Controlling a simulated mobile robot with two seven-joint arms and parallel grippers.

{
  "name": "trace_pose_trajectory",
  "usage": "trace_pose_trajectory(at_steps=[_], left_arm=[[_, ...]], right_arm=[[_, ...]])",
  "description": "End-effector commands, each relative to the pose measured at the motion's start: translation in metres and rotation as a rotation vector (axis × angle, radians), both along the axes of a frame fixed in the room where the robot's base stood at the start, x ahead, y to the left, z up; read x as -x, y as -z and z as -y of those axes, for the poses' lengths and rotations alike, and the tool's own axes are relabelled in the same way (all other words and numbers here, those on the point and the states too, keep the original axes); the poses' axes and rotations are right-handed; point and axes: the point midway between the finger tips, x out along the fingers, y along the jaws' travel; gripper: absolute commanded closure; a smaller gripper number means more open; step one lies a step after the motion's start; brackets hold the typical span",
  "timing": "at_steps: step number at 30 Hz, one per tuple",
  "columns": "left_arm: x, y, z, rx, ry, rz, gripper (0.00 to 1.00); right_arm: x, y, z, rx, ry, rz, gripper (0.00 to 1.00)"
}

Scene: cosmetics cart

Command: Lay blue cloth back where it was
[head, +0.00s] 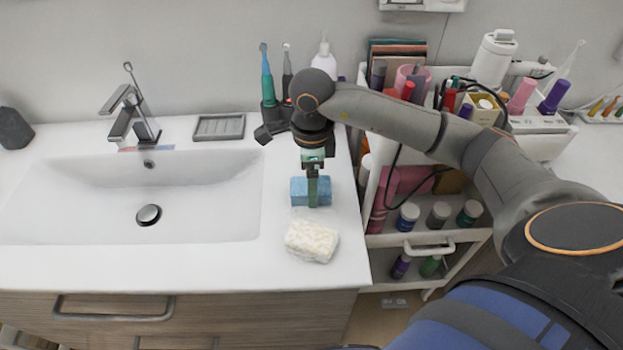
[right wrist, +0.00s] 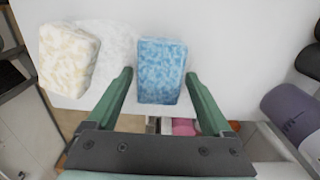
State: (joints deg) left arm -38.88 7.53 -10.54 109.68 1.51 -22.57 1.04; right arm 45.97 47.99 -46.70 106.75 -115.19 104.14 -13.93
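The blue cloth (head: 299,191) is a folded, mottled block on the white counter, right of the sink. It also shows in the right wrist view (right wrist: 161,70). My right gripper (head: 313,201) points down at it. In the right wrist view my right gripper (right wrist: 159,74) is open, with one green finger on each side of the cloth and narrow gaps between them. In the head view the arm and finger hide part of the cloth. My left gripper is in neither view.
A cream cloth (head: 312,241) lies just in front of the blue one; it also shows in the right wrist view (right wrist: 68,56). The sink (head: 205,205) is to the left, a toothbrush holder (head: 272,114) behind, and a cart (head: 440,240) with bottles to the right.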

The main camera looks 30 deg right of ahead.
Motion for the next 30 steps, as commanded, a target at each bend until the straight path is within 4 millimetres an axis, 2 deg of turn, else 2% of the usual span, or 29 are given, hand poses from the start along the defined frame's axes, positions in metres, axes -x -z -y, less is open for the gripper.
trace_pose_trajectory(at_steps=[1,3,14,17,24,30], left_arm=[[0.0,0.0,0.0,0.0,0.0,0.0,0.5],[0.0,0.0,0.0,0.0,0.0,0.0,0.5],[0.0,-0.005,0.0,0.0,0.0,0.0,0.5],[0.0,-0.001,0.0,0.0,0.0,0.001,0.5],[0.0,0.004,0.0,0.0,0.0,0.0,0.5],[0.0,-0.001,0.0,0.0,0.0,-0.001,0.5]], right_arm=[[0.0,0.0,0.0,0.0,0.0,0.0,0.08],[0.0,0.0,0.0,0.0,0.0,0.0,0.01],[0.0,-0.007,0.0,0.0,0.0,0.0,0.01],[-0.001,-0.02,0.0,0.0,-0.001,0.005,0.01],[-0.001,-0.076,0.0,-0.001,0.0,0.006,0.01],[-0.001,-0.11,0.001,0.002,0.001,0.003,0.01]])
